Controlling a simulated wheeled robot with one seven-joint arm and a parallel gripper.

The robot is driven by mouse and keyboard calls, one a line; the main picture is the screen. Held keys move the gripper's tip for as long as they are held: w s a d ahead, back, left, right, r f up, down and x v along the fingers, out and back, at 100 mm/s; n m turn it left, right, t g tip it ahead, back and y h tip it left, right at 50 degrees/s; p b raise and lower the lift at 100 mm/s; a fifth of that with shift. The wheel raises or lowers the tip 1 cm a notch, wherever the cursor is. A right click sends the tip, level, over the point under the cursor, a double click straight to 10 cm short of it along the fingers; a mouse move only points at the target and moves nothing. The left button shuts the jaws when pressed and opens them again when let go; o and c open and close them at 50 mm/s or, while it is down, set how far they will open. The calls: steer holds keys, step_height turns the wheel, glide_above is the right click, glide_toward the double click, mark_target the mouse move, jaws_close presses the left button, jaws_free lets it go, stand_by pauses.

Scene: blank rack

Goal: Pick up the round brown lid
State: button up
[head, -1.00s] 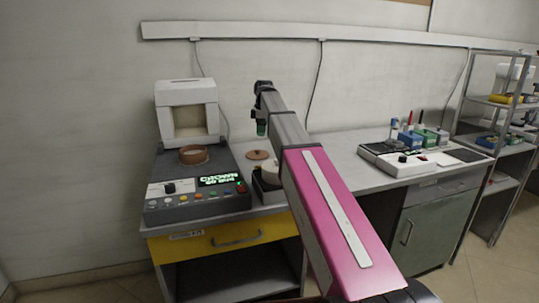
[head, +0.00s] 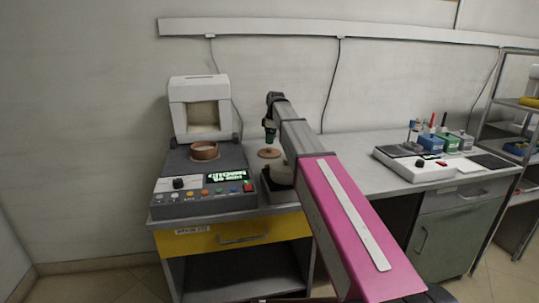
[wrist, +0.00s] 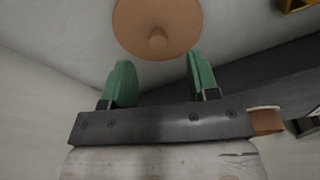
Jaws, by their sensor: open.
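The round brown lid (head: 268,153) lies on the bench top between the grey machine and my arm. In the wrist view the lid (wrist: 150,22) is a flat brown disc with a small knob, ahead of the fingertips and partly cut off by the top edge. My gripper (head: 270,137) points down over the bench close to the lid. Its two green fingers (wrist: 157,75) are spread apart with nothing between them. The lid lies beyond the fingertips, not between them.
A grey machine (head: 176,202) with buttons, a display and a brown ring (head: 204,151) stands left of the lid. Another device (head: 428,172) stands farther right.

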mark_target(269, 151)
steer(key=f, duration=0.5)
steer(key=shift+w+a, duration=0.15)
steer(key=shift+a, duration=0.1)
jaws_close()
steer(key=shift+r, duration=0.15)
